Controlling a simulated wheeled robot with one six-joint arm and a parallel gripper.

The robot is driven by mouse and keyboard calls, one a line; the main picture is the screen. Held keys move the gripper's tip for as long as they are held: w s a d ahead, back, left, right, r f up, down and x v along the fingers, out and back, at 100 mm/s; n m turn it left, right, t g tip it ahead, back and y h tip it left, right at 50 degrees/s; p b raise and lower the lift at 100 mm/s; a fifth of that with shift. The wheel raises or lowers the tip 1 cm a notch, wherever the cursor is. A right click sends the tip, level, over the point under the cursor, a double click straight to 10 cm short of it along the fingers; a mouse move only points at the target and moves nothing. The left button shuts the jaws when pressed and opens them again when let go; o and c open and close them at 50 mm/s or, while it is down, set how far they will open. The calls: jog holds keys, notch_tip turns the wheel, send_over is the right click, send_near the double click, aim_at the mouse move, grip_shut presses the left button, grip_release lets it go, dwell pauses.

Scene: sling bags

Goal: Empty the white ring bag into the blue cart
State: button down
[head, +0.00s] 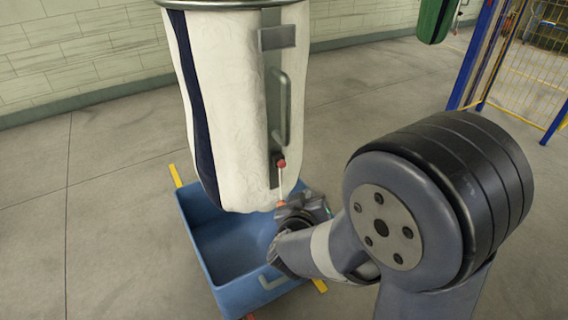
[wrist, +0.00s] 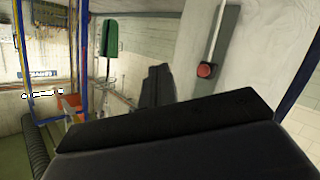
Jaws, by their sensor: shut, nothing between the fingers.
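The white ring bag (head: 228,105) hangs upright from a metal ring, with a dark blue stripe on its left. A grey strip with a bar handle (head: 284,110) runs down its front. A red knob (head: 281,163) sits low on the strip, with a thin pale rod below it ending in an orange tip. In the wrist view, a red knob (wrist: 205,70) shows against the white bag (wrist: 258,45). The blue cart (head: 205,248) stands below the bag; its visible inside looks empty. My gripper (head: 298,208) is shut and empty beside the bag's lower right edge, over the cart's right side.
A green bag (head: 435,18) hangs at the back right, near a blue post (head: 474,55) and yellow mesh fence (head: 535,60). The floor (head: 90,220) left of the cart is clear. A pale wall (head: 75,45) stands behind.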

aim_at(282, 164)
jog(key=w+a+p, duration=0.1)
jog(key=w+a, duration=0.4)
jog(key=w, duration=0.2)
jog(key=shift+w, duration=0.15)
dwell(0.3)
jog(key=shift+w+p, duration=0.1)
jog(key=shift+p, duration=0.2)
dwell(1.6)
jog(key=shift+w+a, duration=0.2)
